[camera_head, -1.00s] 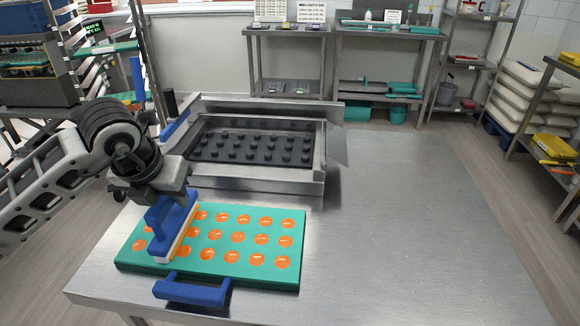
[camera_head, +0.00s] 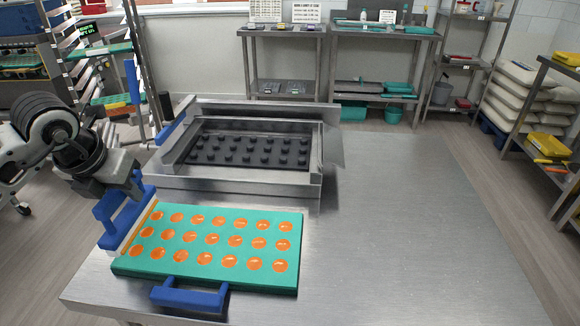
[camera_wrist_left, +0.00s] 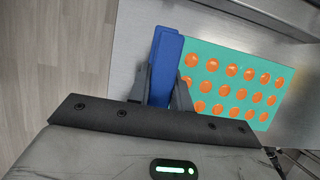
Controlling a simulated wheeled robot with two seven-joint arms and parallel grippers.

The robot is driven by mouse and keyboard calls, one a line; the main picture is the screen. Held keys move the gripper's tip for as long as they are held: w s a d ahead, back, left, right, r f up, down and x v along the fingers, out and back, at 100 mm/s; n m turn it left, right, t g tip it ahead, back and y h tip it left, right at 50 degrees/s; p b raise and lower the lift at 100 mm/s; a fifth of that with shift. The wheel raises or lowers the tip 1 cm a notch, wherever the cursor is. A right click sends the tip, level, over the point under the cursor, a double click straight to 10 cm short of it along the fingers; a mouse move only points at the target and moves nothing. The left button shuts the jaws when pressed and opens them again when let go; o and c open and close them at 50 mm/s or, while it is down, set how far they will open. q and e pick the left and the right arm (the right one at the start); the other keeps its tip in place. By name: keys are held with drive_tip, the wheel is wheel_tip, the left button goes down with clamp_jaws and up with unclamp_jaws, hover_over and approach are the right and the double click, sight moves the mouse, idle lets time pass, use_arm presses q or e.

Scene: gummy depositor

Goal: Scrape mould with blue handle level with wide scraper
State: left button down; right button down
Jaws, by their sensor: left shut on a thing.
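The green mould (camera_head: 240,281) lies flat on the steel table, with several rows of round cavities filled orange and a blue handle (camera_head: 188,297) on its front side. My left gripper (camera_head: 122,190) is shut on the blue wide scraper (camera_head: 112,212), at the mould's left end. The scraper's pale edge carries an orange streak and lies along the mould's left edge; whether it touches is unclear. In the left wrist view the fingers (camera_wrist_left: 160,88) clasp the blue scraper (camera_wrist_left: 166,58), with the mould (camera_wrist_left: 215,49) to its right. My right gripper is out of view.
A steel depositor frame (camera_head: 240,186) with black knobs stands directly behind the mould. The steel table (camera_head: 400,230) is clear to the right. A rack of trays (camera_head: 100,50) stands behind left, and shelves line the back and right.

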use_arm(q)
drive_tip(key=shift+d+r+p, duration=0.1)
drive_tip(key=shift+r+p, duration=1.75)
drive_tip(key=shift+r, duration=1.3)
